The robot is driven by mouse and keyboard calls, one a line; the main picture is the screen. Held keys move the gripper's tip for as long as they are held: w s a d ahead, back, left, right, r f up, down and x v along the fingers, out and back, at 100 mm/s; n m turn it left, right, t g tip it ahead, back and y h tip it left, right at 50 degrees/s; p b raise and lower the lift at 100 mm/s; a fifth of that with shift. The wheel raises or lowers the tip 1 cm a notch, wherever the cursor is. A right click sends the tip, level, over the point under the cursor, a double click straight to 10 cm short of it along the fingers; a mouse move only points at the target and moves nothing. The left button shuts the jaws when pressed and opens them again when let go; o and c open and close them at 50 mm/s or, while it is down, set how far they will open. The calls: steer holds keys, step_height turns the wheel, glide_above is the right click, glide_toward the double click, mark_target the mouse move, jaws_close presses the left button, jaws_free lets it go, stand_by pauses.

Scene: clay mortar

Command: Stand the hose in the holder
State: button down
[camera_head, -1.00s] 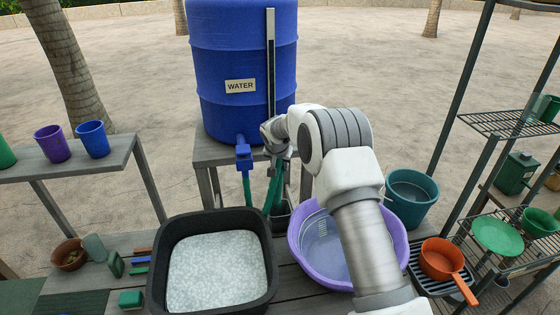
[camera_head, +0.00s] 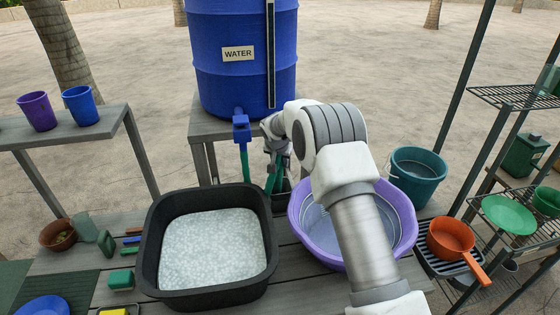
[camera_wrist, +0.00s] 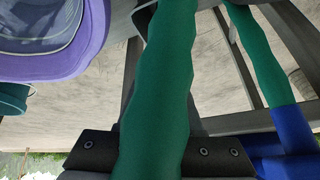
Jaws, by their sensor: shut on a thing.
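The green hose (camera_head: 244,165) hangs from the blue tap (camera_head: 241,128) on the water barrel. It loops round to my gripper (camera_head: 277,155). In the wrist view the hose (camera_wrist: 160,75) runs up the middle from between my dark jaws (camera_wrist: 155,150), which are shut on it. Another stretch of hose (camera_wrist: 258,55) joins the blue fitting (camera_wrist: 288,140) at right. A dark holder (camera_head: 284,201) stands below my gripper, behind the basins, and is mostly hidden. The held hose is at or just above its mouth; I cannot tell whether its end is inside.
A black basin (camera_head: 153,240) with pale contents and a purple basin (camera_head: 298,226) stand in front of the holder. A teal bucket (camera_head: 416,182) is to the right. The blue barrel (camera_head: 240,85) stands on a wooden stand behind.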

steer(key=shift+r, duration=0.1)
steer(key=c, duration=0.5)
jaws_free()
steer(key=o, duration=0.5)
steer(key=p+v, duration=0.1)
steer(key=v, duration=0.9)
steer(key=shift+w+r+p, duration=0.25)
steer(key=shift+r+p, duration=0.05)
steer(key=shift+r, duration=0.25)
